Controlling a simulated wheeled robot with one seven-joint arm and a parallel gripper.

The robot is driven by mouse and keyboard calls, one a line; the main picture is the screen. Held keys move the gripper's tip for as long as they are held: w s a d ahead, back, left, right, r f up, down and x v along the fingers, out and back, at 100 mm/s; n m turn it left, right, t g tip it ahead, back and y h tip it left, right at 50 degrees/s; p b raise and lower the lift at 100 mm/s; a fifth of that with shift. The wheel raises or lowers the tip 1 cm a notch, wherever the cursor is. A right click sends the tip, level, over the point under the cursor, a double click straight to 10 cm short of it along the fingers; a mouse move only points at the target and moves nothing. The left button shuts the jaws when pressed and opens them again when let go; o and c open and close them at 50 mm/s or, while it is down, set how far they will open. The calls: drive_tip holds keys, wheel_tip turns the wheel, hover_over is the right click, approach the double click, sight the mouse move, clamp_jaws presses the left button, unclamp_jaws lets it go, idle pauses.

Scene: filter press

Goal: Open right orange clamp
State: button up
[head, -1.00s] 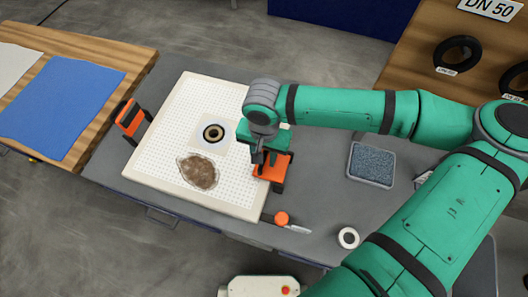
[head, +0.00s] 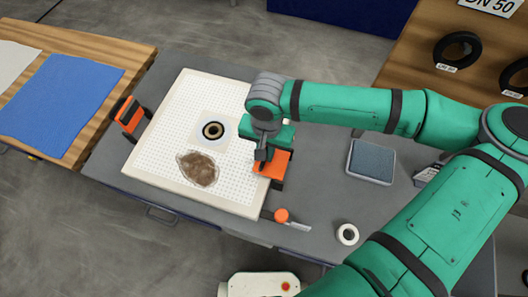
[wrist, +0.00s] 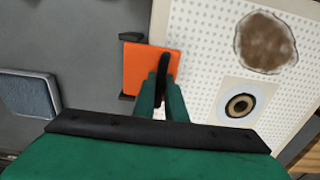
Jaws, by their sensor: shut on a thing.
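The right orange clamp (head: 277,165) sits at the right edge of the white perforated filter plate (head: 225,95). In the wrist view its orange body (wrist: 140,68) shows with a black handle (wrist: 163,80) along it. My gripper (head: 264,160) is over the clamp, and in the wrist view its green fingers (wrist: 162,92) are shut on the black handle. The gripper and arm hide part of the clamp in the head view. The left orange clamp (head: 129,115) is at the plate's left edge.
A brown stain (head: 197,168) and a round port (head: 213,130) are on the plate. An orange-handled scraper (head: 282,215), a white ring (head: 347,234) and a blue-grey pad in a tray (head: 371,160) lie on the grey table. A blue cloth (head: 62,105) lies left.

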drive_tip(key=shift+s+d+r, duration=0.1)
drive_tip(key=shift+d+r, duration=0.05)
drive_tip(key=shift+d, duration=0.3)
drive_tip(key=shift+o, duration=1.4)
drive_tip(key=shift+s+d+r, duration=0.3)
drive_tip(key=shift+d+r, duration=0.15)
drive_tip(key=shift+d, duration=0.2)
drive_tip(key=shift+o, duration=1.1)
drive_tip(key=shift+s+d+r, duration=0.2)
drive_tip(key=shift+d+r, duration=0.15)
drive_tip(key=shift+d, duration=0.5)
drive_tip(key=o, duration=0.4)
drive_tip(key=shift+s+d+r, duration=0.1)
drive_tip(key=shift+s+d, duration=0.2)
drive_tip(key=shift+d, duration=0.4)
drive_tip(key=shift+c, duration=0.2)
drive_tip(key=shift+o, duration=0.3)
